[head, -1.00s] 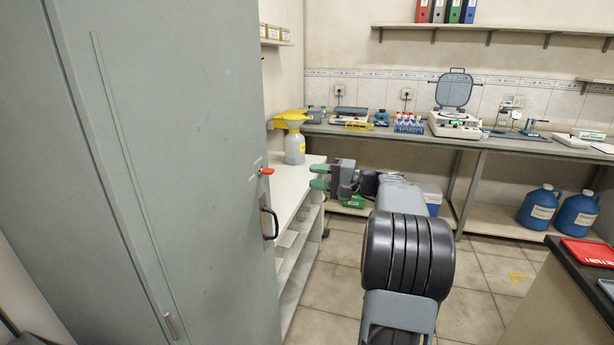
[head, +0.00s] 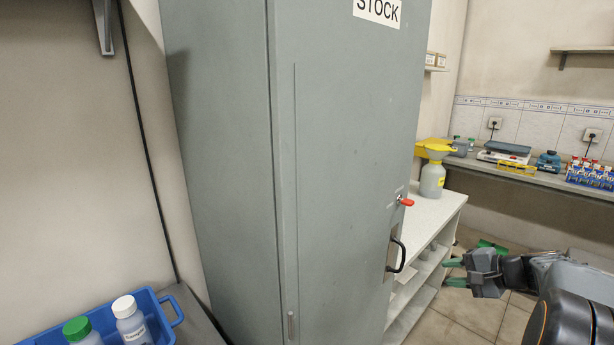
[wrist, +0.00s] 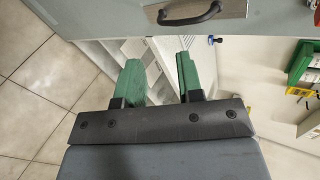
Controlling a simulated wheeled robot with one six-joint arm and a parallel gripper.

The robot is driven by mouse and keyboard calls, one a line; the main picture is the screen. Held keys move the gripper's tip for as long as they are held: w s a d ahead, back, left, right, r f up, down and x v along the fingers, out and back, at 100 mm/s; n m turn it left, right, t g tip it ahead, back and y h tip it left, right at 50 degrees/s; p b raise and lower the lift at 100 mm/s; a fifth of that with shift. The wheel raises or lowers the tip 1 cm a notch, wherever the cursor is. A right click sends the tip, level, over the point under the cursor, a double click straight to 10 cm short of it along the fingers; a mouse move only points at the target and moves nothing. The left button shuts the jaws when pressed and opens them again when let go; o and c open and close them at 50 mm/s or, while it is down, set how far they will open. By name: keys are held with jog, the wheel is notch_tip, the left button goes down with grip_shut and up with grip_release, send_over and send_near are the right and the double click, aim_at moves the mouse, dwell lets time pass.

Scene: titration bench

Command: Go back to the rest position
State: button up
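My gripper (head: 452,273) is at the lower right of the head view, to the right of the grey cabinet's door and handle. Its two green fingers are apart with nothing between them. In the wrist view the gripper (wrist: 160,80) shows the same open gap, with the white shelf unit behind it. The tall grey cabinet (head: 345,150) is shut, with a black handle (head: 397,255) and a red key or latch (head: 406,202). The handle also shows at the top of the wrist view (wrist: 190,14), apart from the fingers.
A white shelf unit (head: 447,212) stands beyond the cabinet, bearing a grey bottle with a yellow funnel (head: 432,180). A blue tray (head: 166,312) with bottles is at lower left. A bench (head: 540,178) with instruments runs along the back. Tiled floor (head: 470,310) is open below my gripper.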

jog(key=s+a+r+n+g+h+p, duration=0.2)
jog(key=s+a+r+n+h+p, duration=0.1)
jog(key=s+a, duration=0.6)
jog(key=s+a+r+n+g+h+p, duration=0.3)
jog(key=s+a+n+h+p, duration=0.2)
jog(key=s+a+n+p, duration=0.3)
jog(key=a+n, duration=0.1)
jog(key=a, duration=0.2)
jog(key=shift+s+r, duration=0.25)
jog(key=shift+s, duration=0.1)
jog(key=shift+o, duration=0.3)
jog(key=shift+d, duration=0.1)
